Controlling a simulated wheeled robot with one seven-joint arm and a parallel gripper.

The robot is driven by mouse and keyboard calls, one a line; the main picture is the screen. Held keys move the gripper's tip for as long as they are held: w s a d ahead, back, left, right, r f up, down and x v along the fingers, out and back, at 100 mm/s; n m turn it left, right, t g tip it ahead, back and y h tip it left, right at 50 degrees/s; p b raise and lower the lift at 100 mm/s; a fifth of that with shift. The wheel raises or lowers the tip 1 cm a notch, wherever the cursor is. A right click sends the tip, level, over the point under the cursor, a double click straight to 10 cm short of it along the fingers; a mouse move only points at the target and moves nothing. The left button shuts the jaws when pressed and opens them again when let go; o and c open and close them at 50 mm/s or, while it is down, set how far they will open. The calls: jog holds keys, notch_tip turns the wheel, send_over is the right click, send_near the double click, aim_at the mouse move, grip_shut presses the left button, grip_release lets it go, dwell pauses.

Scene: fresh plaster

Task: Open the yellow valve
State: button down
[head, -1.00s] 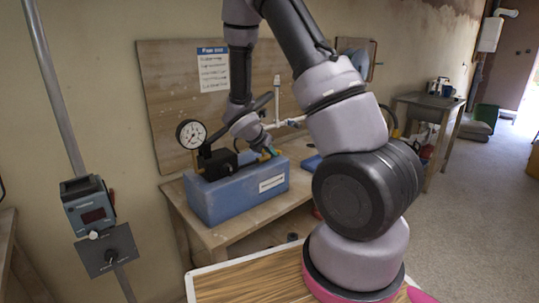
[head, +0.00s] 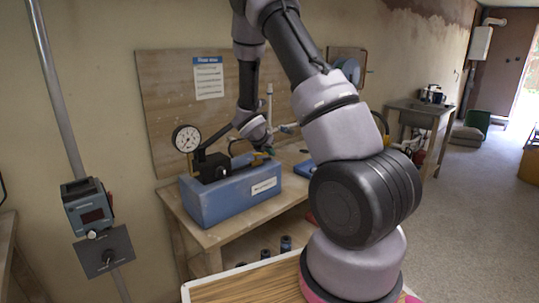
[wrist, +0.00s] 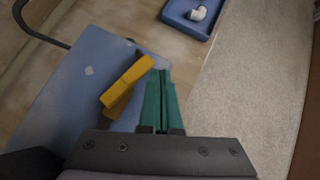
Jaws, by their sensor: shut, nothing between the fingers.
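The yellow valve handle (wrist: 126,82) shows in the wrist view above the blue box (wrist: 75,85), slanting up to the right. My gripper (wrist: 162,75) has teal fingers, closed together with nothing between them, just right of the handle. Whether the fingers touch the handle I cannot tell. In the head view the gripper (head: 268,152) is small at the box's right end, and the valve is mostly hidden there. The blue box (head: 225,203) stands on the wooden bench, with a round pressure gauge (head: 187,138) at its left.
A blue tray (wrist: 188,18) with a white pipe elbow (wrist: 198,13) lies on the bench (head: 215,234) right of the box. A wooden backboard (head: 165,100) stands behind. A grey pole with a control box (head: 90,208) is at left. Open floor (head: 470,200) lies to the right.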

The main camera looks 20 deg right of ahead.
jog(key=shift+w+d, duration=0.25)
jog(key=shift+w, duration=0.3)
jog(key=shift+r, duration=0.1)
dwell(0.4)
